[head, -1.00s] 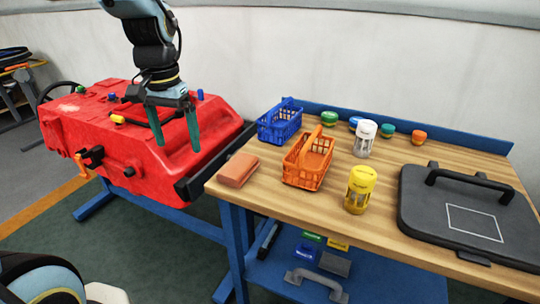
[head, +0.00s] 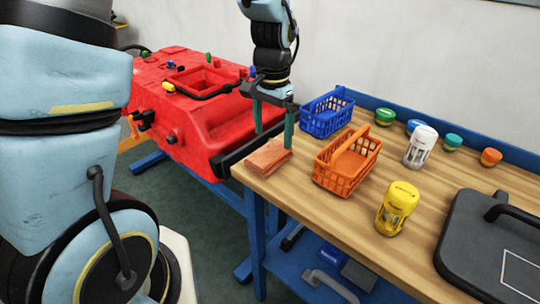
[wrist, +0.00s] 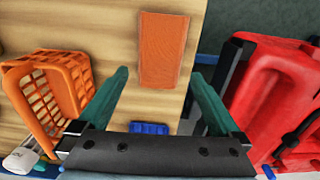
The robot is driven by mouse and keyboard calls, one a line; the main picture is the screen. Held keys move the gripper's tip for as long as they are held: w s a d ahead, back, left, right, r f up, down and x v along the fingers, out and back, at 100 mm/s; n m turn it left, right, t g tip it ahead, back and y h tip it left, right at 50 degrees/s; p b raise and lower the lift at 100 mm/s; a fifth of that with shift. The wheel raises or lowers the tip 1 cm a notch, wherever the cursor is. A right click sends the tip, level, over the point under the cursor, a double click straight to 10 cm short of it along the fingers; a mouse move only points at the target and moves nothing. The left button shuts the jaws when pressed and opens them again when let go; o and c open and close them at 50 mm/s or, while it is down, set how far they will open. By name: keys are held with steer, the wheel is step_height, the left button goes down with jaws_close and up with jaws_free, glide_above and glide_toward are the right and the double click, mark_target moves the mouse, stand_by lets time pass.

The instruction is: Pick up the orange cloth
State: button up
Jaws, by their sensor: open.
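The orange cloth (head: 268,157) is a folded, flat block lying on the wooden table at its left front corner. It also shows in the wrist view (wrist: 163,50), top centre, ahead of the fingers. My gripper (head: 273,140) is open and points down, its two green fingers apart. In the head view the fingers appear just above and behind the cloth. In the wrist view the gripper (wrist: 160,95) has nothing between its fingers, and the cloth lies beyond the fingertips, apart from them.
An orange basket (head: 347,160) stands right of the cloth, with a blue basket (head: 326,112) behind. A yellow canister (head: 396,207), a white canister (head: 420,146) and a black case (head: 490,240) are further right. A red tank (head: 190,110) is left of the table (head: 330,215).

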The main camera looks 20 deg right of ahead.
mark_target(271, 151)
steer(key=shift+s+a+f+p, duration=0.15)
steer(key=shift+f+p, duration=0.1)
steer(key=shift+f, duration=0.9)
steer(key=shift+s+a+f+p, duration=0.1)
steer(key=shift+f+p, duration=0.15)
steer(key=shift+f, duration=0.9)
steer(key=c, duration=1.1)
step_height(271, 151, up, 10)
steer(key=shift+r+b, duration=0.1)
steer(key=shift+b, duration=0.65)
